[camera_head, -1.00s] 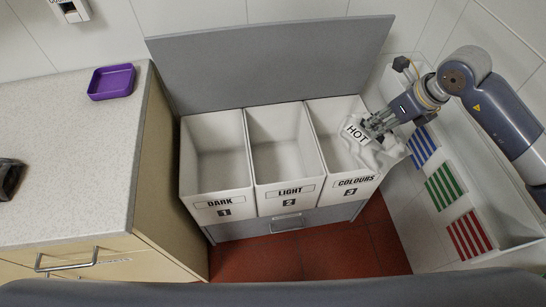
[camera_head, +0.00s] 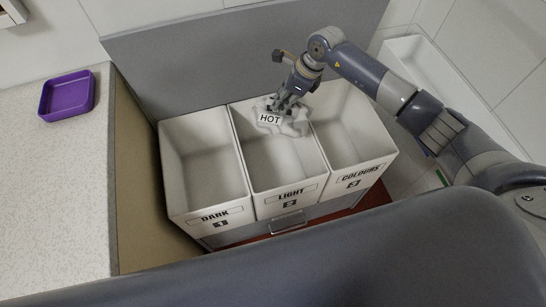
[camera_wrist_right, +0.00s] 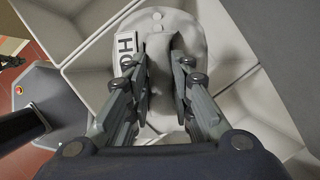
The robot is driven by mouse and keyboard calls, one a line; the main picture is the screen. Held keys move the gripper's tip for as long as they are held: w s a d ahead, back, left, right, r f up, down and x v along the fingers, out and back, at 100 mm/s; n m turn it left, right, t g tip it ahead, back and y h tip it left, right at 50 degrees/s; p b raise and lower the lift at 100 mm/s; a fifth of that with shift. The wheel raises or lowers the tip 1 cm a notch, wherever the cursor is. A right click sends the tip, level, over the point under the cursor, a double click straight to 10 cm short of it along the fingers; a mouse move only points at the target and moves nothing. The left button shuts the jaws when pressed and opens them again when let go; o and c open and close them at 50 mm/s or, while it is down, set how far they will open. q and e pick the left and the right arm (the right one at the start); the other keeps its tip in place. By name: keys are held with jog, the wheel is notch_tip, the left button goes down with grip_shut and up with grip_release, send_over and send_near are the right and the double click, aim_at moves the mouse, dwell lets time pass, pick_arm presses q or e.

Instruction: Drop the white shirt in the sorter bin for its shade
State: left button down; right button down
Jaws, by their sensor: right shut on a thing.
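The white shirt (camera_head: 293,126), bunched up and with a "HOT" label on it, hangs from my right gripper (camera_head: 284,104) over the back part of the bin marked LIGHT 2 (camera_head: 290,197). How far it is above the bin floor is hard to tell. In the right wrist view the shirt (camera_wrist_right: 166,22) lies between the fingers of the gripper (camera_wrist_right: 160,70), which are closed on its cloth. The DARK 1 bin (camera_head: 212,217) stands to the left and the COLOURS bin (camera_head: 362,176) to the right; both look empty. My left gripper is not in view.
A grey raised lid panel (camera_head: 190,65) stands behind the bins. A pale counter (camera_head: 55,190) with a purple tray (camera_head: 67,95) is on the left. A white basin (camera_head: 425,70) is at the right, behind my right arm.

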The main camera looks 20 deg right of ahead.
jog(key=shift+s+f+b, duration=0.1)
jog(key=shift+f+b, duration=0.35)
jog(key=shift+f, duration=0.4)
jog(key=shift+f+b, duration=1.2)
jog(key=shift+f, duration=0.75)
jog(key=c, duration=1.3)
grip_release()
jog(key=v, duration=1.2)
jog(key=shift+s, duration=0.1)
